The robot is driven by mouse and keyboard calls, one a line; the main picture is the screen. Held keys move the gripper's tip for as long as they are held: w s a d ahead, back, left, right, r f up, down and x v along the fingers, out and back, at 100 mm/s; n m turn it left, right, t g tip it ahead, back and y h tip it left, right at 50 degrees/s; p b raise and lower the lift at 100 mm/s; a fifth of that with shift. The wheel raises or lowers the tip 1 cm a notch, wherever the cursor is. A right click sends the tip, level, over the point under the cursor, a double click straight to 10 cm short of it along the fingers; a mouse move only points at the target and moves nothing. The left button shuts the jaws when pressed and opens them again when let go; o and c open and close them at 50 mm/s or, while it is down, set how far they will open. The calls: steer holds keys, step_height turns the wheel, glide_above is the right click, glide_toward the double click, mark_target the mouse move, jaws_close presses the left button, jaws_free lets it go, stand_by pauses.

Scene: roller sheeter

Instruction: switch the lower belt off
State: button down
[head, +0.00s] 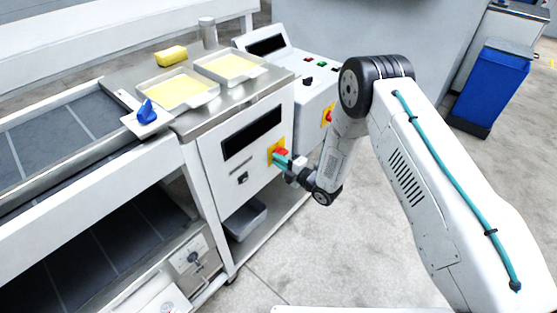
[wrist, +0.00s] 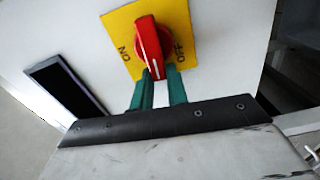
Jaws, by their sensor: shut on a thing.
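A red rotary switch (wrist: 150,42) with a white pointer line sits on a yellow plate (wrist: 180,18) marked ON and OFF. In the wrist view its pointer end faces down the picture, between the two words. In the head view the red switch (head: 281,151) is on the white front panel, partly hidden by my gripper. My gripper (wrist: 160,73) has its teal fingers closed around the pointer end of the switch; it also shows in the head view (head: 282,160). The lower belt (head: 105,245) is dark, at the lower left.
A second red switch on yellow (head: 328,116) is on the control box to the right, close to my arm. Two trays of yellow dough (head: 218,90) and a blue-handled scraper (head: 132,119) lie on top. A grey bin (head: 245,220) is below the panel. Open floor lies right.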

steer(key=shift+w+d+f+n, duration=0.15)
steer(key=shift+d+f+n, duration=0.1)
steer(key=shift+d+n, duration=0.15)
steer(key=shift+a, duration=0.1)
steer(key=c, duration=1.4)
jaws_free()
steer(key=shift+c, duration=0.2)
steer(key=shift+o, duration=0.3)
steer(key=shift+w, duration=0.1)
steer(key=v, duration=0.8)
steer(key=shift+a, duration=0.1)
